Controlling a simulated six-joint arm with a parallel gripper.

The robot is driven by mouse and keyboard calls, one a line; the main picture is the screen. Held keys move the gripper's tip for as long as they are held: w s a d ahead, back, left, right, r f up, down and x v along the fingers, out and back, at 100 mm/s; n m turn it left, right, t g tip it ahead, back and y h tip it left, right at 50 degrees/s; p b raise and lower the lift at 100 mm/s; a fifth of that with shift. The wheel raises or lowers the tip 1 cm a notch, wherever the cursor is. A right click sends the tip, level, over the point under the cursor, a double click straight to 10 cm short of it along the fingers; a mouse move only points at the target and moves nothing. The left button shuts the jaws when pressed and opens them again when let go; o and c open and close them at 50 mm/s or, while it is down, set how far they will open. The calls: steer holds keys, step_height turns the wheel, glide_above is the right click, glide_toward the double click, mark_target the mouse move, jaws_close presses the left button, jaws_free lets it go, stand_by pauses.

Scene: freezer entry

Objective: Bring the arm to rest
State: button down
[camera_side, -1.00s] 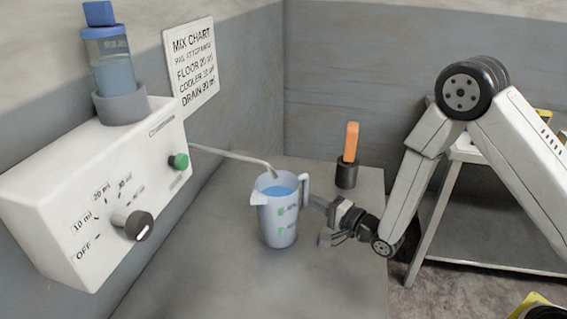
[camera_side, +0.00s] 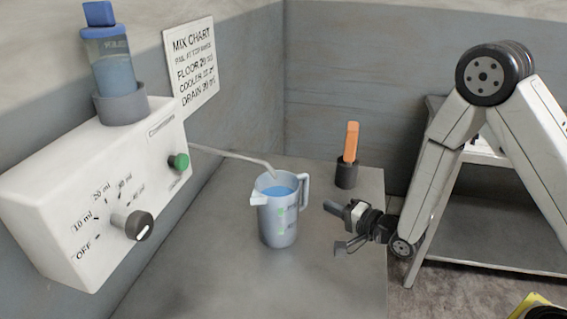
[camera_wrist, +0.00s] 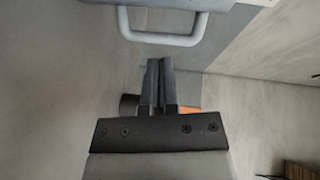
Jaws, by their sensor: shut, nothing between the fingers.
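My gripper (camera_side: 334,208) is shut and empty, to the right of the jug and apart from it. In the wrist view my gripper (camera_wrist: 158,64) shows its two dark fingers together with nothing between them. The grey jug (camera_side: 277,222) stands upright on the grey counter (camera_side: 330,282) and holds blue liquid. Its handle faces my gripper; the handle also shows at the top of the wrist view (camera_wrist: 165,39).
A white dispenser (camera_side: 60,190) with a dial (camera_side: 132,224), a green button (camera_side: 179,162) and a bottle (camera_side: 110,62) is at left. Its spout (camera_side: 235,157) reaches over the jug. An orange-handled tool (camera_side: 351,142) stands in a dark holder (camera_side: 347,174) behind my gripper.

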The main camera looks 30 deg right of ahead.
steer(key=s+d+r+n+g+h, duration=0.1)
steer(key=s+d+n+g+h, duration=0.1)
steer(key=s+n+g, duration=0.4)
steer(key=s+d+r+n+g+h, duration=0.2)
steer(key=s+d+n+g, duration=0.3)
steer(key=s, duration=0.6)
steer(key=shift+d+n+g+h, duration=0.25)
steer(key=shift+n+g+h, duration=0.15)
steer(key=shift+n+g, duration=0.6)
